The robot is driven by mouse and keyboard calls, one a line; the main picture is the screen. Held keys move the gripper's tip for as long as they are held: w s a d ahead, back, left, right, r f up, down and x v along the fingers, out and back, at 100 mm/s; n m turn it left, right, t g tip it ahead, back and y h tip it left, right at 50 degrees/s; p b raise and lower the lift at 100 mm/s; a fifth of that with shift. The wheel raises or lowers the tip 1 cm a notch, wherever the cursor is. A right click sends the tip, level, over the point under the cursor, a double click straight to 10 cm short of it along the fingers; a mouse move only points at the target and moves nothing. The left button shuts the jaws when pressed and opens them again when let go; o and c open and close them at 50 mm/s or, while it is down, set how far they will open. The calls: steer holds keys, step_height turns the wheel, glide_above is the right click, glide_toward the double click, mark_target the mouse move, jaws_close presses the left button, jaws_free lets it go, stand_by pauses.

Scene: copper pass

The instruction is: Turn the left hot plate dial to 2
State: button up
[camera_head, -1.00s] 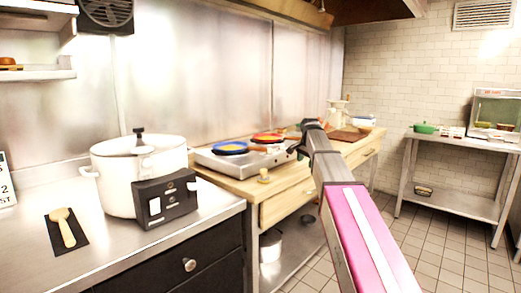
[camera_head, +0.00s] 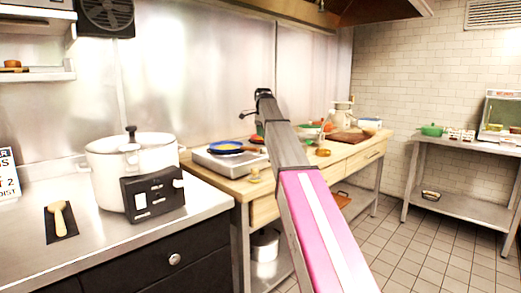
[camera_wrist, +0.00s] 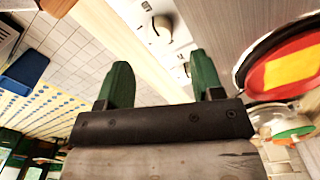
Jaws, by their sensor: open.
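The hot plate (camera_head: 215,163) is a low silver unit on the wooden counter, with a blue pan (camera_head: 228,147) on it. My arm hides its right part in the head view. In the wrist view its pale front panel (camera_wrist: 150,45) shows at a slant, with a round knob (camera_wrist: 162,28) near the top and another dial (camera_wrist: 185,69) by the right finger. I cannot tell which is the left dial. My gripper (camera_wrist: 158,75) has its green fingers apart and nothing between them. The dials lie beyond the fingertips, and contact cannot be made out.
A red and yellow pan (camera_wrist: 285,70) is close on the right in the wrist view. A white pot (camera_head: 140,158) with a black control box (camera_head: 153,192) stands on the steel counter at left. A cutting board (camera_head: 350,138) lies farther along the wooden counter. The tiled floor is open.

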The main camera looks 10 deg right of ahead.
mark_target(263, 151)
step_height(263, 151, down, 7)
steer(key=shift+d+f, duration=0.1)
stand_by(0.4)
steer(key=c, duration=0.9)
